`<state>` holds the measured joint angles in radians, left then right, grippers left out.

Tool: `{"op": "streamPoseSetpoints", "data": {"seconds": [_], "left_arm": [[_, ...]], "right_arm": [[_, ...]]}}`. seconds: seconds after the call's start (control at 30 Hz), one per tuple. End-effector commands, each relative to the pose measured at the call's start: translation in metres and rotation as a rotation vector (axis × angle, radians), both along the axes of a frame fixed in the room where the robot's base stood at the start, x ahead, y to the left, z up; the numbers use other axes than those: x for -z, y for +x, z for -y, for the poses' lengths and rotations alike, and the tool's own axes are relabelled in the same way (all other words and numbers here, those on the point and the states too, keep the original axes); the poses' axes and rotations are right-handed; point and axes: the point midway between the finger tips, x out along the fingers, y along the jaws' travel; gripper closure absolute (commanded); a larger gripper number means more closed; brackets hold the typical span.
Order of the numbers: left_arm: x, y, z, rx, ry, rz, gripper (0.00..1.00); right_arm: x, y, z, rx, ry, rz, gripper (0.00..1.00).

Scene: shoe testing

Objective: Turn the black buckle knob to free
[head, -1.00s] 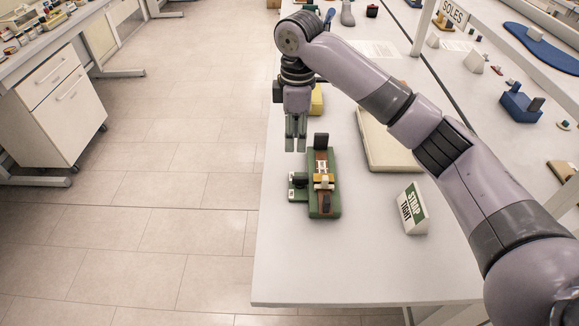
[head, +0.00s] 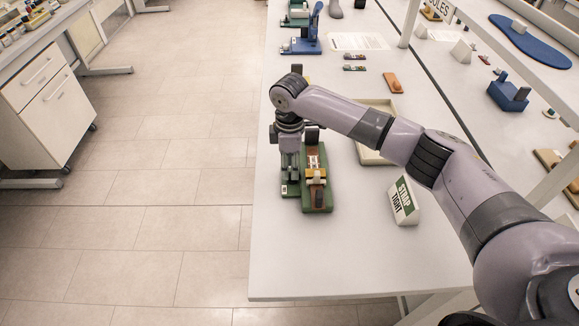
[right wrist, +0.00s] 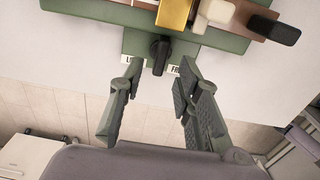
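The green buckle fixture (head: 328,197) stands on the white table, with a brown strap and a yellow block on top. In the right wrist view its black knob (right wrist: 160,52) stands on the green side plate between two white labels, one starting with L (right wrist: 132,60) and one starting with F (right wrist: 174,69), both partly hidden. The knob points roughly straight toward my wrist, between the labels. My right gripper (right wrist: 161,70) is open, its fingers spread either side of the knob with gaps visible. In the head view my right gripper (head: 290,168) hides much of the side plate. My left gripper is not in view.
A white "STRAP TIGHT" sign (head: 404,202) stands right of the fixture. A beige tray (head: 373,153) lies behind my right arm. A blue fixture (head: 301,42) is farther back. The table's left edge is close to the fixture; its front is clear.

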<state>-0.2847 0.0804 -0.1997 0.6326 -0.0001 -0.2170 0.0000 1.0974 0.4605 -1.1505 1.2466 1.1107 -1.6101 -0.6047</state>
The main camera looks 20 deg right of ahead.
Motion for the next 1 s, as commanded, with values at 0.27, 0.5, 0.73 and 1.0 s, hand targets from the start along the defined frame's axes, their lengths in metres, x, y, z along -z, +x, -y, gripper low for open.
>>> {"op": "streamPoseSetpoints", "data": {"seconds": [0.27,0.5,0.73,1.0], "left_arm": [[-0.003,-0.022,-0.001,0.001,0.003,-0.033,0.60],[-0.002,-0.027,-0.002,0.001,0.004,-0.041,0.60],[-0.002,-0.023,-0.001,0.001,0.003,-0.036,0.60],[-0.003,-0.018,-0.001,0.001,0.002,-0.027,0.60]], "right_arm": [[0.022,0.000,0.000,0.001,-0.001,0.001,0.69],[0.024,0.000,0.000,0.000,-0.001,0.001,0.69],[0.023,0.000,0.000,0.000,0.000,0.001,0.83],[0.023,0.000,0.000,0.000,0.000,0.001,1.00]]}}
